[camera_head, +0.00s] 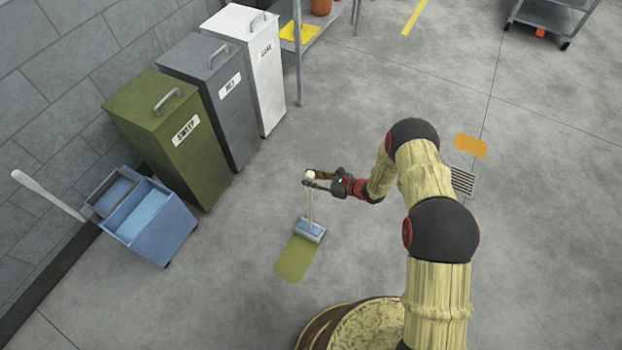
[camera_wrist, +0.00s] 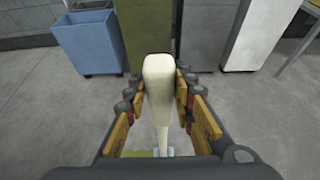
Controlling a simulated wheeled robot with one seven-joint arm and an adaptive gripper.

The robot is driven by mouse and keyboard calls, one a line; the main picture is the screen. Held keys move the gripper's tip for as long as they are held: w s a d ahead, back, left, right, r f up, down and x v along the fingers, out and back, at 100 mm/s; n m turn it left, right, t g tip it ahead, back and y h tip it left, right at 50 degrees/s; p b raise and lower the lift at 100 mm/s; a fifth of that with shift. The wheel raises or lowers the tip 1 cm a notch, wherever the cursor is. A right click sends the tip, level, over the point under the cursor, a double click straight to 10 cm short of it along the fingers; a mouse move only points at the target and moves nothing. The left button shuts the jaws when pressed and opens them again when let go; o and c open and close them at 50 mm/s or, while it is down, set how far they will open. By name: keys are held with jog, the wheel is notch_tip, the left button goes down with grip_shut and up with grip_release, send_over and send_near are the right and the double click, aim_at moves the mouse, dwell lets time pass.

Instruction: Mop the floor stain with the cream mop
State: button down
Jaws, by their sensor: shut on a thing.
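The cream mop (camera_head: 310,206) stands nearly upright on the floor in the head view, with a cream handle and a flat grey-blue head (camera_head: 310,229). My gripper (camera_head: 313,180) is shut on the upper part of its handle. In the wrist view the handle (camera_wrist: 158,85) sits between my gripper's fingers (camera_wrist: 163,100), and the mop head (camera_wrist: 160,153) shows small below. The olive-green floor stain (camera_head: 294,262) lies in front of the mop head in the head view. The head rests at or over the stain's upper edge; exact contact cannot be told.
A blue mop bucket (camera_head: 155,228) with a pale handle stands left. Green (camera_head: 182,150), grey (camera_head: 228,110) and white (camera_head: 268,75) labelled bins line the wall. An orange patch (camera_head: 470,145) and a floor drain (camera_head: 463,181) lie right. Floor around the stain is clear.

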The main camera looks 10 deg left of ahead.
jog(key=shift+f, duration=0.2)
dwell(0.3)
jog(key=s+a+p, duration=0.1)
jog(key=s+a, duration=0.2)
jog(key=s, duration=0.5)
jog(key=s+a+p, duration=0.1)
jog(key=s+a, duration=0.2)
jog(key=s, duration=0.6)
jog(key=shift+s+a+f, duration=0.15)
jog(key=shift+s+f, duration=0.1)
jog(key=shift+s, duration=0.05)
dwell(0.6)
